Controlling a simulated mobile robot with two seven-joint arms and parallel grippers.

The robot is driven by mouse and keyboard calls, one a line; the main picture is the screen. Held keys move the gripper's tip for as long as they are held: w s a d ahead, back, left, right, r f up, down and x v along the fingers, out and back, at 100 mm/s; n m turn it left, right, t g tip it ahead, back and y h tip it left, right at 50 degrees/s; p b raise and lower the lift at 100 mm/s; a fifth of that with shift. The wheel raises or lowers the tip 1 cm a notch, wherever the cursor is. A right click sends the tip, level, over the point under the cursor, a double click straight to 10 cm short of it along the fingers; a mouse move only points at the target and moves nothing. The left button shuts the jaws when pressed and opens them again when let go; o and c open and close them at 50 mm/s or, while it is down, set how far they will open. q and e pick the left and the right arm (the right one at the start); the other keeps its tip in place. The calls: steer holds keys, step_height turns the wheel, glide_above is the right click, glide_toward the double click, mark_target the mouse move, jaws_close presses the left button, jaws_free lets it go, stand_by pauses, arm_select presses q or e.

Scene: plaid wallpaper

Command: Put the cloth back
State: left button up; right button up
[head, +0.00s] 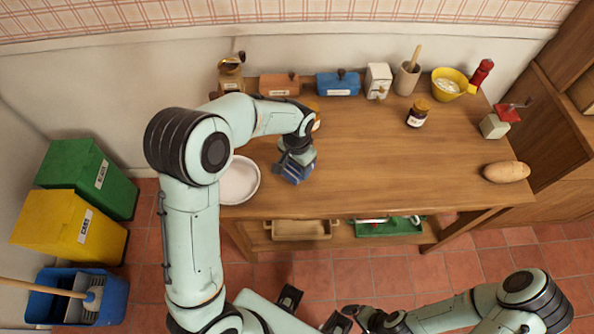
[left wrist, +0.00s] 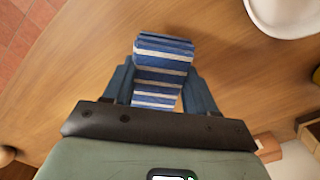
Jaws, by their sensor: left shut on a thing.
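The cloth (head: 294,175) is blue with white stripes. It also shows in the left wrist view (left wrist: 162,72), folded into a small block between the fingers. My left gripper (head: 298,163) is shut on the cloth, over the left part of the wooden table (head: 390,165). I cannot tell whether the cloth touches the tabletop. My right gripper (head: 350,314) is low at the bottom of the head view, away from the table, and its fingers are too unclear to judge.
A white bowl (head: 240,181) stands at the table's left edge, close to the cloth. Jars, boxes and a yellow bowl (head: 448,84) line the back. A bread loaf (head: 506,172) lies at right. The middle of the table is clear. Green and yellow bins (head: 70,225) stand left.

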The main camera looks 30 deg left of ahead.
mark_target(297, 172)
arm_select(q)
step_height(297, 172, down, 3)
steer(key=shift+f, duration=0.15)
steer(key=shift+f, duration=0.1)
steer(key=o, duration=0.9)
steer(key=shift+o, duration=0.2)
steer(key=shift+r, duration=0.25)
step_height(297, 172, up, 12)
steer(key=shift+f+p, duration=0.1)
steer(key=shift+p, duration=0.35)
